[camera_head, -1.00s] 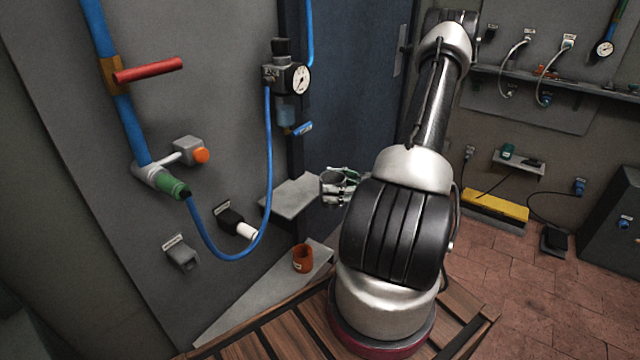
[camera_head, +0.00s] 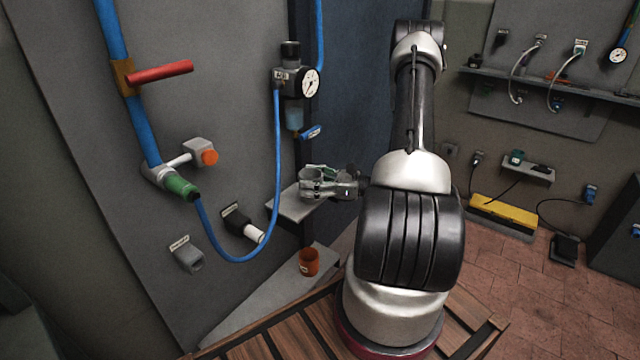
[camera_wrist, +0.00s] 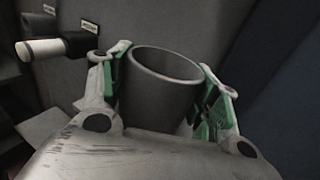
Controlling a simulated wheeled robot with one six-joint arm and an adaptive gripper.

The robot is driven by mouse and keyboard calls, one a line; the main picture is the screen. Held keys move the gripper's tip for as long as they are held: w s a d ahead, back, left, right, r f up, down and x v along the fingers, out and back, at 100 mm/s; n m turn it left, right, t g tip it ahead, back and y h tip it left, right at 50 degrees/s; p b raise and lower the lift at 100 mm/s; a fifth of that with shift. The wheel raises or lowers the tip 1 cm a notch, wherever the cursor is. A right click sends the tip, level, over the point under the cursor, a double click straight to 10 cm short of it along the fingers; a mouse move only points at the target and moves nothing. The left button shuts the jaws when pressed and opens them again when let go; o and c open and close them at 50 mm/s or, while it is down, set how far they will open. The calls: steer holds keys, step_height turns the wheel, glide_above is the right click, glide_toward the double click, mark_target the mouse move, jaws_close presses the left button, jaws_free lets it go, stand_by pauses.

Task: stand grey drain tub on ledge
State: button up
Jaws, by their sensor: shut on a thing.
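The grey drain tub (camera_wrist: 158,92) is a round, open-topped cup, held upright between the green-padded fingers of my gripper (camera_wrist: 165,100) in the wrist view. In the head view my gripper (camera_head: 325,183) is shut on the tub (camera_head: 314,174), at the ledge (camera_head: 287,208), a small grey shelf on the wall below the gauge. The tub and fingers overlap the ledge's right part in the picture. I cannot tell whether the tub's base touches the ledge, since the fingers hide it.
An orange-brown cup (camera_head: 309,262) stands on the lower grey shelf (camera_head: 262,296). A blue hose (camera_head: 277,150) hangs in a loop left of the ledge. The regulator with gauge (camera_head: 296,82) and its blue lever (camera_head: 311,132) are above. The ledge's left part is bare.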

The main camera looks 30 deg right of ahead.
mark_target(306, 178)
steer(key=shift+w+a+f, duration=0.1)
steer(key=shift+w+a, duration=0.2)
steer(key=shift+w, duration=0.55)
steer(key=shift+w+a+f, duration=0.15)
steer(key=shift+w+a, duration=0.2)
steer(key=shift+w, duration=0.45)
steer(key=shift+w+a+f, duration=0.1)
steer(key=shift+w+a, duration=0.2)
steer(key=shift+w, duration=0.55)
steer(key=shift+f, duration=0.35)
steer(key=o, duration=1)
